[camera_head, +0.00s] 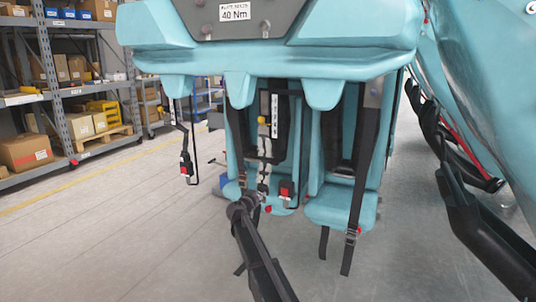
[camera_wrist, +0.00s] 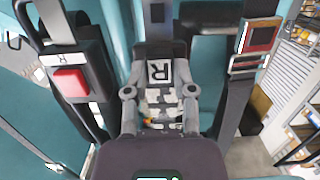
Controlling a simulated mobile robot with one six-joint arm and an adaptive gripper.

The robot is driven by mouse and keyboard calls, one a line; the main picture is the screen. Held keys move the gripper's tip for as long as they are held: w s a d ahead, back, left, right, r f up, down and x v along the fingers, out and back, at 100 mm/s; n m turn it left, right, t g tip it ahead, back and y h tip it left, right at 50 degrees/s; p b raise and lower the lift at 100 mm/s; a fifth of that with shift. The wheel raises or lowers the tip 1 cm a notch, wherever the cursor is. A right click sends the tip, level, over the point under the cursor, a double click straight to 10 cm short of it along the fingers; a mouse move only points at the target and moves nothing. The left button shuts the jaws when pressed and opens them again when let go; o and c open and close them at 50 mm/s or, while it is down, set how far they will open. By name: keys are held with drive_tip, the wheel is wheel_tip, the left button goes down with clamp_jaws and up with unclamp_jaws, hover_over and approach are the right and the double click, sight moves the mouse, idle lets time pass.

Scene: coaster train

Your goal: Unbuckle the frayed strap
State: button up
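A strap with a patchy, pale worn surface, which looks like the frayed one (camera_head: 262,180), hangs at the left seat of the teal coaster train. A buckle with a red button (camera_head: 286,190) hangs right of it. My gripper (camera_wrist: 160,68) points at the seat area, its two grey fingers apart, with a plate marked "R" (camera_wrist: 158,73) showing between them. I cannot tell whether the fingers touch the plate. A patchy grey-white surface (camera_wrist: 162,104) shows between the finger bases. In the wrist view a red-button buckle (camera_wrist: 70,82) is at left. The gripper's tips are hidden in the head view.
Another red-button buckle (camera_head: 186,168) hangs at far left, and a dark strap with a buckle (camera_head: 351,236) hangs at the right seat. The teal seat beam (camera_head: 270,63) is overhead. Shelving (camera_head: 70,125) stands at left; the floor (camera_head: 110,240) between is clear.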

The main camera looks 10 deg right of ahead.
drive_tip(key=o, duration=0.5)
drive_tip(key=shift+r, duration=0.2)
wheel_tip(320, 180, up, 14)
drive_tip(key=f+p, duration=0.1)
drive_tip(key=p, duration=1.3)
drive_tip(key=s+d, duration=0.1)
drive_tip(key=d, duration=0.2)
drive_tip(key=s+d, duration=0.2)
drive_tip(key=d, duration=0.1)
drive_tip(key=s+d, duration=0.1)
drive_tip(key=d, duration=0.2)
drive_tip(key=shift+s+r, duration=0.1)
drive_tip(key=shift+s, duration=0.15)
drive_tip(key=shift+s, duration=0.1)
idle(0.6)
